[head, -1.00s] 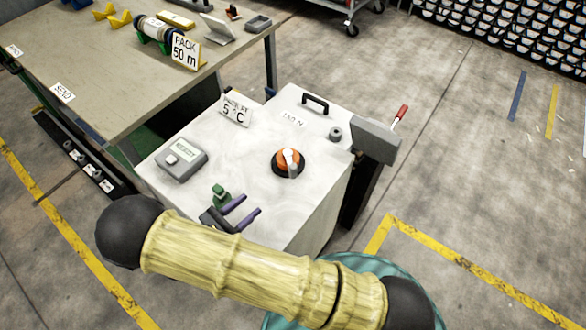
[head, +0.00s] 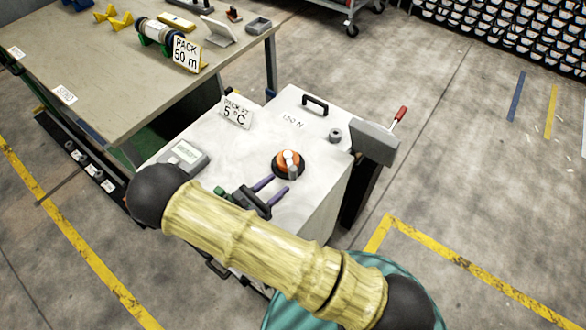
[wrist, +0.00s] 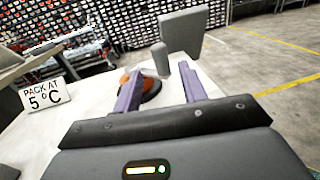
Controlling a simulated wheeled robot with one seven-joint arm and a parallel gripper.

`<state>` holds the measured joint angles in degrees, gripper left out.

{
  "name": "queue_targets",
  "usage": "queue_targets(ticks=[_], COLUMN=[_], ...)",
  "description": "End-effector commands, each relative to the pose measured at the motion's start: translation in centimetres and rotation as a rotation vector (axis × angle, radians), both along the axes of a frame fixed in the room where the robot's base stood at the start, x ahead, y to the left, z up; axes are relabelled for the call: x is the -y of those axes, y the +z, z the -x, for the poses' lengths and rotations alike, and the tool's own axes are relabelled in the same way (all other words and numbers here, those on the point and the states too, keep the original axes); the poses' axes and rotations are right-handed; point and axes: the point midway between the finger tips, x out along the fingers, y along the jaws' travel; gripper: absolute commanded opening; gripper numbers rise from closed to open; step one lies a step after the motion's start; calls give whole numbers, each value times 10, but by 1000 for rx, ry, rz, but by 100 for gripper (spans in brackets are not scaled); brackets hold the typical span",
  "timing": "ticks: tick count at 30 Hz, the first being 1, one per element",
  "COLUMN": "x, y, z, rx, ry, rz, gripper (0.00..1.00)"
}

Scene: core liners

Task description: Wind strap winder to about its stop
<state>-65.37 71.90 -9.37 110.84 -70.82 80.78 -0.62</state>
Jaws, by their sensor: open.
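An orange round knob on a dark base, with a grey crank handle (head: 290,162), sits on top of the white cabinet (head: 318,185). It looks like the winder, though no label names it. My gripper (head: 272,190) is open, its two purple fingers pointing toward the knob from the near left, just short of it. The fingers look empty; contact with the handle cannot be made out.
A grey display box (head: 183,158) and a "PACK AT 5 °C" sign (head: 236,112) stand on the cabinet. A black bar handle (head: 315,102) and a grey block (head: 375,142) with a red-handled lever (head: 400,114) lie beyond the knob. A cluttered workbench (head: 110,90) stands at left.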

Motion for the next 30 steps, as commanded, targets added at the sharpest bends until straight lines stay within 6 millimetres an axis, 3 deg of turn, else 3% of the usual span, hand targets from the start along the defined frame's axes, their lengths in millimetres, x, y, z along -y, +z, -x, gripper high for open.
queue_targets(ticks=[12, 23, 24, 30], x=[50, 55, 55, 55], y=[1, 0, 0, 0], z=[-46, -52, -52, -51], rx=[1, 1, 1, 1], ry=[-3, 0, 0, 0], rz=[1, -1, -1, -1], gripper=[42, 42, 40, 1])
